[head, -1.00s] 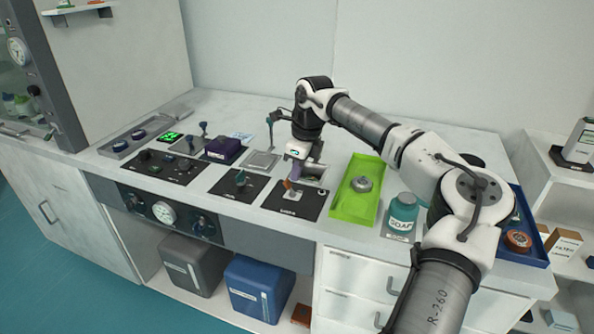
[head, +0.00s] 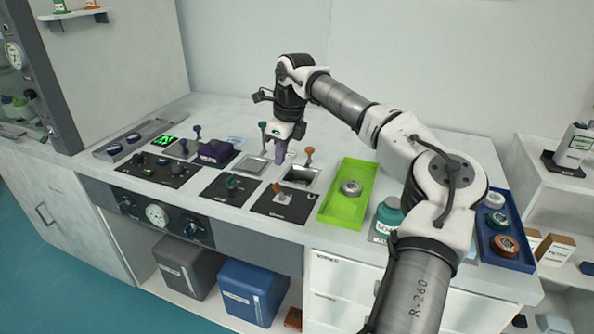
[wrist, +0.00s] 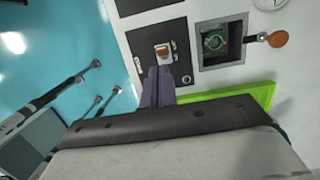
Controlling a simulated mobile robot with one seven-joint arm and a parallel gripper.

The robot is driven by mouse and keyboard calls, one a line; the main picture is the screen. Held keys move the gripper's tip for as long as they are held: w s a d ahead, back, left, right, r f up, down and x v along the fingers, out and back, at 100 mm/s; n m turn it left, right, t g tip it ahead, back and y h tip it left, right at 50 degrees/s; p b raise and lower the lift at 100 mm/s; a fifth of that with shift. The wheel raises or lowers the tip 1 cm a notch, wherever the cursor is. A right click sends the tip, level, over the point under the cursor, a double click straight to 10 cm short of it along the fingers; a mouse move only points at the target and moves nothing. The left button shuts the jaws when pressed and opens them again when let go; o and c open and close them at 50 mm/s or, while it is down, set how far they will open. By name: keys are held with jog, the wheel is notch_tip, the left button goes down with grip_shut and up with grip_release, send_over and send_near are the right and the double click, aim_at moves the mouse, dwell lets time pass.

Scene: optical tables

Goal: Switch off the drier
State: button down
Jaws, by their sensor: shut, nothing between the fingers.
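A black panel (head: 262,208) near the counter's front edge carries a switch with an orange lever (head: 277,188), which leans to the upper left in the head view. Its label is too small to read, so I cannot tell if it belongs to the drier. In the wrist view the orange switch (wrist: 163,52) sits on its pale plate just beyond the fingertips. My gripper (head: 281,158) has purple fingers, pressed together and empty. It hangs above and behind the panel, apart from the lever. The fingers also show in the wrist view (wrist: 157,80).
A neighbouring black panel (head: 222,200) bears a teal knob (head: 232,183). A small sink (head: 300,176) with an orange-topped lever (head: 309,154) lies behind the orange switch. A green tray (head: 340,212) stands to the right. A purple box (head: 215,152) and a wide control panel (head: 150,171) lie left.

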jog(key=shift+w+a+r, duration=0.25)
jog(key=shift+a+r, duration=0.45)
jog(key=shift+w+a+r, duration=0.2)
jog(key=shift+a+r, duration=0.5)
